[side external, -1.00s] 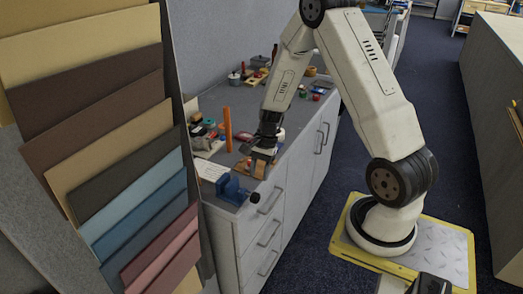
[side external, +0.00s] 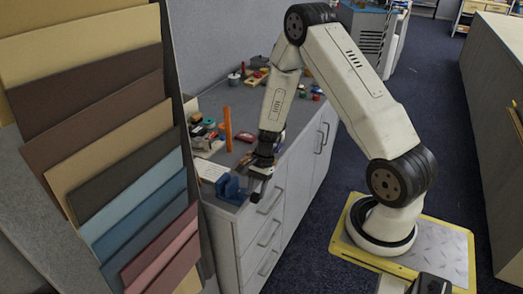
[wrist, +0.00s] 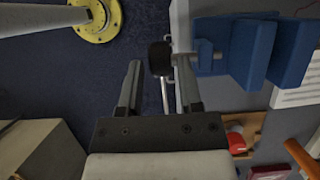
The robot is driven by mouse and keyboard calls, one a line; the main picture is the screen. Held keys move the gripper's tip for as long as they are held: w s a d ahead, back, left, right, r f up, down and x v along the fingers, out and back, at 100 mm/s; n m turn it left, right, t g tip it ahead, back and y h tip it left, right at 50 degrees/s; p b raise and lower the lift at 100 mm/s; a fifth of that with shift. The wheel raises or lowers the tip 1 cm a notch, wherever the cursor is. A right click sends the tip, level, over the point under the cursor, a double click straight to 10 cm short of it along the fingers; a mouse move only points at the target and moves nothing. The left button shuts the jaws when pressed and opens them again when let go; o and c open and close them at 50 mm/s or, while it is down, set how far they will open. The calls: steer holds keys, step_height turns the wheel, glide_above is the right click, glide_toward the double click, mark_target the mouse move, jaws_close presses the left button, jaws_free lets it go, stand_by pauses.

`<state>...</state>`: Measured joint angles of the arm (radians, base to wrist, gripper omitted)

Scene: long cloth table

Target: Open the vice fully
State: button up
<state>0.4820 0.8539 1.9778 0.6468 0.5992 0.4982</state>
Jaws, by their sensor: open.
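The blue vice (side external: 230,189) sits at the near corner of the grey worktop. In the wrist view the blue vice (wrist: 253,50) is at the upper right, with its spindle side toward my gripper. A black round knob (wrist: 160,57) and a thin metal bar (wrist: 165,97) show between my fingers. My gripper (wrist: 158,68) is open, with one finger on each side of the knob and bar. I cannot tell whether a finger touches them. In the side view my gripper (side external: 258,186) is low beside the vice and hides its handle end.
An orange cylinder (side external: 228,129) stands upright behind the vice. A white sheet (side external: 210,170) lies beside it. Several small items crowd the back of the worktop (side external: 243,118). Tall colour sample boards (side external: 110,130) stand at the left.

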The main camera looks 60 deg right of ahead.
steer(key=shift+x, duration=1.1)
jaws_close()
steer(key=shift+a+h, duration=0.15)
steer(key=shift+h, duration=1.35)
